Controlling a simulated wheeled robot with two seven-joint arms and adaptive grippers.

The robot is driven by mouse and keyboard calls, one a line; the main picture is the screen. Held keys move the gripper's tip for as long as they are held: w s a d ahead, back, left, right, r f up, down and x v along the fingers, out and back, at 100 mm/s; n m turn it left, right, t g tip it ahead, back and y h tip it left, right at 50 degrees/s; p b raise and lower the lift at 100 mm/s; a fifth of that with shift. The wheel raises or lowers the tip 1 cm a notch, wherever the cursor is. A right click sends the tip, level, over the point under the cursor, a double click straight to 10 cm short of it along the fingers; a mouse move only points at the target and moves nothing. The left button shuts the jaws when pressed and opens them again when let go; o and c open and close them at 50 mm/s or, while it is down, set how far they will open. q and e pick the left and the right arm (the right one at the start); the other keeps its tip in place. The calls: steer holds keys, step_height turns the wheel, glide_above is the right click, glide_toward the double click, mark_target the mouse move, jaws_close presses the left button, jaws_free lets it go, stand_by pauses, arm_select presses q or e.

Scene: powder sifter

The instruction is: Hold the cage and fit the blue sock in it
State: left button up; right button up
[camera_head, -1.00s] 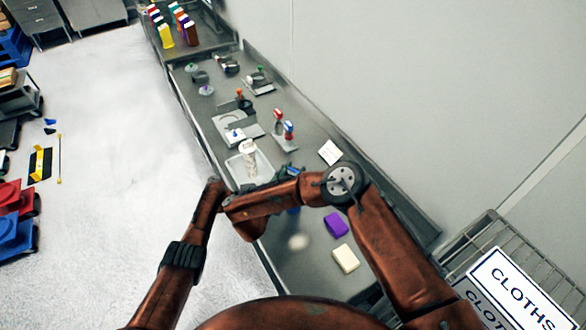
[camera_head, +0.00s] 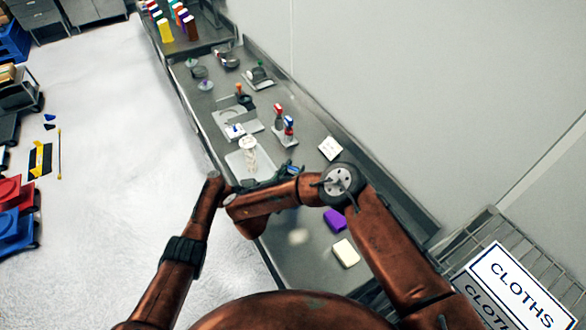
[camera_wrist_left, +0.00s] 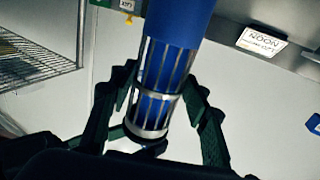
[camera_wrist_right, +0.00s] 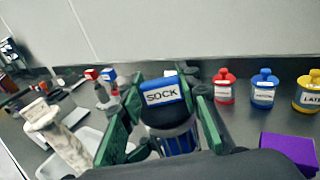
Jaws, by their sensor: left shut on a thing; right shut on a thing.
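The cage (camera_wrist_left: 148,128), a metal cylinder of vertical bars and rings, sits between the fingers of my left gripper (camera_wrist_left: 160,88), which is shut on it. The blue sock (camera_wrist_left: 182,18) runs into the cage; blue shows between its bars, and a length of sock stands out of one end. In the right wrist view my right gripper (camera_wrist_right: 165,92) is shut on the sock's end with the SOCK label (camera_wrist_right: 162,95). Barred metal over blue shows just below it. In the head view my forearm hides most of both grippers; part of the right one (camera_head: 283,173) shows.
A tray (camera_head: 236,166) with a pale cylinder (camera_head: 249,152) stands beyond my arms on the counter. A purple block (camera_head: 335,219) and a cream block (camera_head: 346,253) lie nearer. Red (camera_wrist_right: 224,88), blue (camera_wrist_right: 263,90) and yellow (camera_wrist_right: 308,92) jars stand by the wall.

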steer(key=o, duration=1.3)
steer(key=v, duration=0.7)
steer(key=shift+s+a, duration=0.15)
steer(key=shift+s, duration=0.05)
arm_select(q)
steer(key=o, duration=1.3)
